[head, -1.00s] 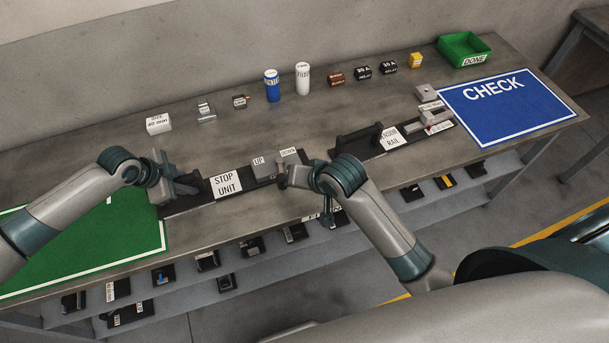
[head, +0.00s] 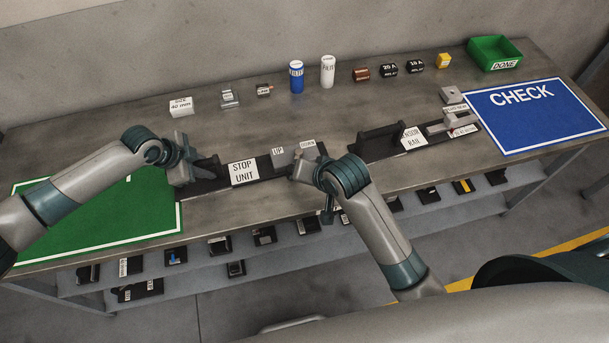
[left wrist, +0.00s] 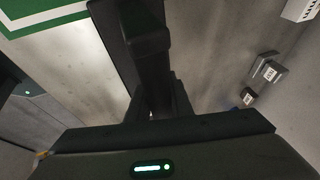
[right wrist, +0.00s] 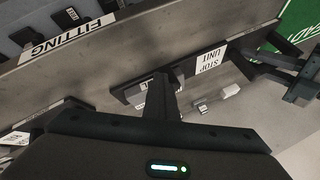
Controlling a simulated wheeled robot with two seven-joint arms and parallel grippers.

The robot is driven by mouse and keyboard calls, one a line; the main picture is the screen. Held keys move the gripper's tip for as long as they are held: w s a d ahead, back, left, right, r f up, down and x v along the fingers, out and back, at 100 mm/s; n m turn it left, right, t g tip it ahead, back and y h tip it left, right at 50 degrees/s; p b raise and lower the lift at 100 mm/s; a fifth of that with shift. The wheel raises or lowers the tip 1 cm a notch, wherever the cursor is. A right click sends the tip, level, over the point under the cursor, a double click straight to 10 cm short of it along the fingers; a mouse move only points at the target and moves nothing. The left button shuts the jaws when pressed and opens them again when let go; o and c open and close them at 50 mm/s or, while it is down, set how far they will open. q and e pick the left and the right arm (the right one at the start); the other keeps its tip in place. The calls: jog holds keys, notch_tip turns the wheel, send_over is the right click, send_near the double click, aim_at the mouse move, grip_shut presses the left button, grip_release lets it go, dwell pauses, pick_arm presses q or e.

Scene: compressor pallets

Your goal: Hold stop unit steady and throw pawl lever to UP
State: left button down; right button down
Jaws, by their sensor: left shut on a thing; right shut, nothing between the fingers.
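The stop unit is a long dark base on the bench with a white STOP UNIT label (head: 243,172), also upside down in the right wrist view (right wrist: 208,62). A grey block (head: 289,157) with UP and DOWN tags stands toward its right end. My left gripper (head: 186,165) is shut on the unit's dark handle at its left end; the handle (left wrist: 148,45) fills the left wrist view. My right gripper (head: 299,169) is shut and empty at the near side of the grey block; contact cannot be told. The pawl lever cannot be made out, so its position is unclear.
A sensor rail unit (head: 412,137) lies to the right on the bench, near the blue CHECK mat (head: 530,120). The green mat (head: 100,215) is at left. Small parts and a green DONE bin (head: 495,53) line the back. Bare bench separates them from the stop unit.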

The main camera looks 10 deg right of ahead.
pick_arm(q)
jog(key=shift+s+d+f, duration=0.3)
jog(key=shift+s, duration=0.1)
pick_arm(e)
jog(key=shift+s+a, duration=0.1)
jog(key=shift+a, duration=0.3)
pick_arm(q)
jog(key=shift+a, duration=0.1)
pick_arm(e)
jog(key=shift+s+d, duration=0.35)
pick_arm(q)
jog(key=shift+w+a, duration=0.1)
jog(key=shift+a, duration=0.05)
pick_arm(e)
jog(key=s+d, duration=0.2)
jog(key=shift+s+d+r, duration=0.25)
jog(key=shift+d+r, duration=0.1)
pick_arm(q)
jog(key=shift+a, duration=0.1)
jog(key=shift+w, duration=0.1)
pick_arm(e)
jog(key=v, duration=0.9)
jog(key=shift+s+a, duration=0.2)
jog(key=shift+a, duration=0.2)
pick_arm(q)
jog(key=shift+a, duration=0.1)
